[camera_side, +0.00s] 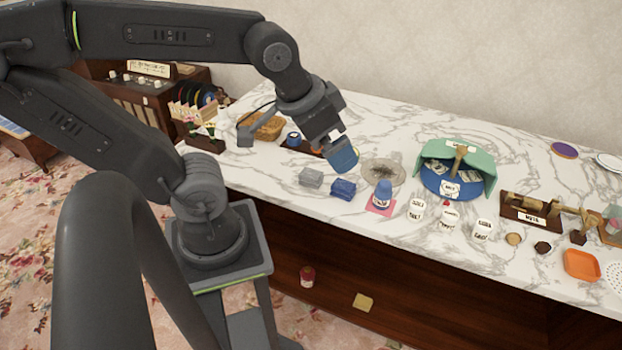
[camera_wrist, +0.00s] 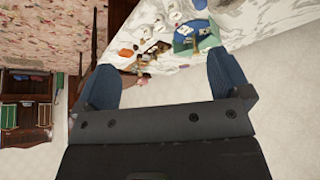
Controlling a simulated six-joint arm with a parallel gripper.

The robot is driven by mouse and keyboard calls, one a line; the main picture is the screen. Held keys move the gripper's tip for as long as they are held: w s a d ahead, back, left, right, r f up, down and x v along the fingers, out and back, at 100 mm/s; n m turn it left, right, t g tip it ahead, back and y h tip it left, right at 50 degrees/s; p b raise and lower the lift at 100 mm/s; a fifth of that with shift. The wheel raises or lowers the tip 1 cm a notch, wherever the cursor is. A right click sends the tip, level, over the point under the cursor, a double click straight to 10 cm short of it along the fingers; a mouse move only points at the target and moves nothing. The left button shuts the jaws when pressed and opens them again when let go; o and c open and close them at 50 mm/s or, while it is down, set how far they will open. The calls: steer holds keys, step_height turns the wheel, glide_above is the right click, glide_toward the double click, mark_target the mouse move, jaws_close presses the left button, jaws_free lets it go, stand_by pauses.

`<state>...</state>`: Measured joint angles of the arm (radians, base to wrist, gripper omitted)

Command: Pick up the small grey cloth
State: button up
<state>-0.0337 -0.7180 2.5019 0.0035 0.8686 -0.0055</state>
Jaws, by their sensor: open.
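The small grey cloth (camera_side: 311,177) lies folded on the marble counter in the side view, near its front edge. A folded blue cloth (camera_side: 343,188) lies just to its right. My gripper (camera_side: 342,158) is above the counter, up and to the right of the grey cloth and apart from it. In the wrist view my gripper (camera_wrist: 164,80) has its two blue fingers spread wide with nothing between them. I cannot make out the grey cloth in the wrist view.
A blue bottle on a pink mat (camera_side: 381,196), several white cups (camera_side: 450,217) and a blue bowl with green cloth (camera_side: 453,180) stand to the right. A grey patterned dish (camera_side: 383,172) is close by. A basket (camera_side: 262,126) stands behind left.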

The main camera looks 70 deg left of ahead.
steer(key=w+a+f+n+g+y, duration=0.1)
steer(key=w+a+f+n, duration=0.15)
steer(key=a, duration=0.25)
steer(key=w+a+f+n+y, duration=0.1)
steer(key=w+a+f+n, duration=0.1)
steer(key=a+f, duration=0.2)
steer(key=n+g+y, duration=0.1)
steer(key=n+g, duration=0.1)
steer(key=n, duration=0.2)
glide_toward(311, 174)
steer(key=shift+x, duration=5.25)
steer(key=c, duration=1)
steer(key=shift+r+t, duration=0.1)
steer(key=shift+t, duration=0.2)
step_height(311, 174, up, 10)
steer(key=shift+f, duration=0.1)
